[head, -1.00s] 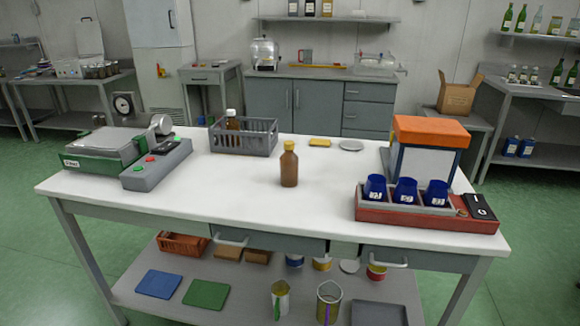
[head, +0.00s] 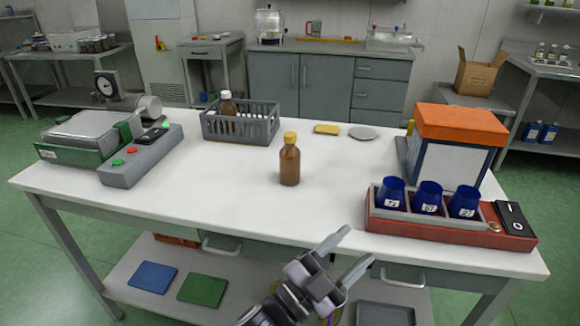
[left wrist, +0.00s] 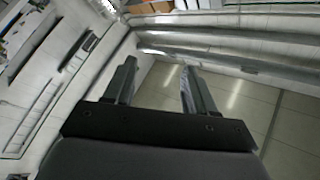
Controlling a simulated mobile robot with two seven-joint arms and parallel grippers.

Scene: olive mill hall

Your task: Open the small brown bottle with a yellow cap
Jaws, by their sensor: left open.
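The small brown bottle (head: 290,165) with a yellow cap (head: 290,138) stands upright in the middle of the white table top (head: 220,185). Its cap is on. My left gripper (head: 356,250) is in front of the table's near edge, to the right of and nearer than the bottle, apart from it. Its two fingers are spread and nothing is between them. In the left wrist view the open fingers (left wrist: 158,82) show with only distant walls and floor beyond. The bottle is not in the left wrist view. My right gripper is not in view.
A grey crate (head: 262,132) holds a white-capped brown bottle (head: 227,112). A green scale (head: 85,140) and grey control box (head: 142,160) stand left. A red rack (head: 450,227) with blue cups and an orange-topped box (head: 460,122) stand right. Table around the bottle is clear.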

